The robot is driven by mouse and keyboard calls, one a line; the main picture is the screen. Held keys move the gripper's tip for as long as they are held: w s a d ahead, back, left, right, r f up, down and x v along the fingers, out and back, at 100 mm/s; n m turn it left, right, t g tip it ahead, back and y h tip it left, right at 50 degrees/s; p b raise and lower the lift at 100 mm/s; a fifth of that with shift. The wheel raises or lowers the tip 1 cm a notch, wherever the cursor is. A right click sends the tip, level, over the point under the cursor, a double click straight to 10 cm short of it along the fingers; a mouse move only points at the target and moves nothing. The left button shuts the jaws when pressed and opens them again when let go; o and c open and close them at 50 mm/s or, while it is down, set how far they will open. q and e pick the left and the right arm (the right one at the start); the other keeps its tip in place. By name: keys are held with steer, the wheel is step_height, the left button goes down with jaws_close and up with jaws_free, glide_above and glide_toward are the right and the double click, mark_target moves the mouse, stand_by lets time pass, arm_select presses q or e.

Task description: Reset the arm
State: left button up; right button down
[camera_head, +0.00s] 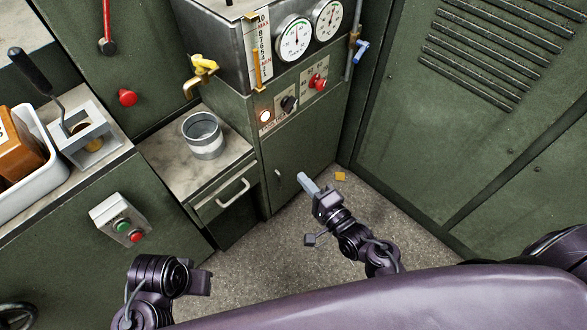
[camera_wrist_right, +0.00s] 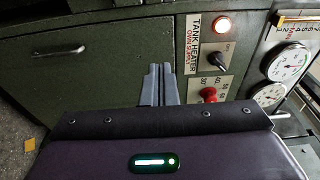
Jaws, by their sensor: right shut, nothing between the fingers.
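My right gripper (camera_head: 306,182) is shut and empty. It hangs in free air in front of the green machine cabinet (camera_head: 283,165), above the floor. In the right wrist view its two grey fingers (camera_wrist_right: 160,84) lie together, with the cabinet front behind them and the tank heater panel (camera_wrist_right: 207,60) just to their right. No contact with the cabinet shows. My left arm (camera_head: 160,280) is folded at the lower left of the head view; its fingers do not show.
A metal can (camera_head: 203,136) stands on the side counter (camera_head: 176,161), below a brass tap (camera_head: 201,70). A white tray (camera_head: 47,185) holds brown blocks. A yellow piece (camera_head: 341,176) lies on the floor (camera_head: 270,255).

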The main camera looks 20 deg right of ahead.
steer(key=shift+s+d, duration=0.25)
steer(key=shift+s, duration=0.2)
